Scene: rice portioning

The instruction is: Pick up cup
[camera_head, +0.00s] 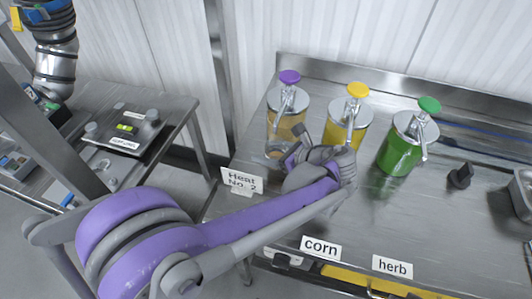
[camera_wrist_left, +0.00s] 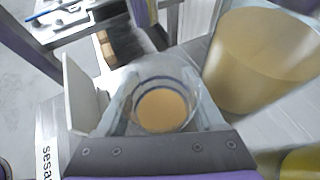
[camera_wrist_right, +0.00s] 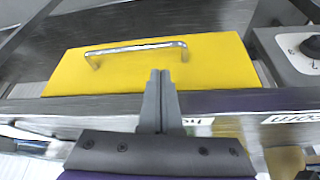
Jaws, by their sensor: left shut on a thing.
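A clear cup (camera_wrist_left: 163,103) with tan liquid in its bottom sits between the fingers of my left gripper (camera_wrist_left: 165,112) in the left wrist view. The fingers press on it from both sides. In the head view my left gripper (camera_head: 289,156) is beside the base of the purple-topped dispenser (camera_head: 286,116). The cup (camera_head: 275,149) is partly hidden there, and I cannot tell whether it touches the counter. My right gripper (camera_wrist_right: 160,85) shows only in the right wrist view. Its fingers are together and empty, in front of a yellow panel with a metal handle.
Yellow-topped (camera_head: 349,120) and green-topped (camera_head: 402,142) dispensers stand to the right on the metal counter (camera_head: 440,190). Signs (camera_head: 320,247) line the front edge. A small black object (camera_head: 461,176) lies at right. A separate metal table (camera_head: 165,100) stands at left.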

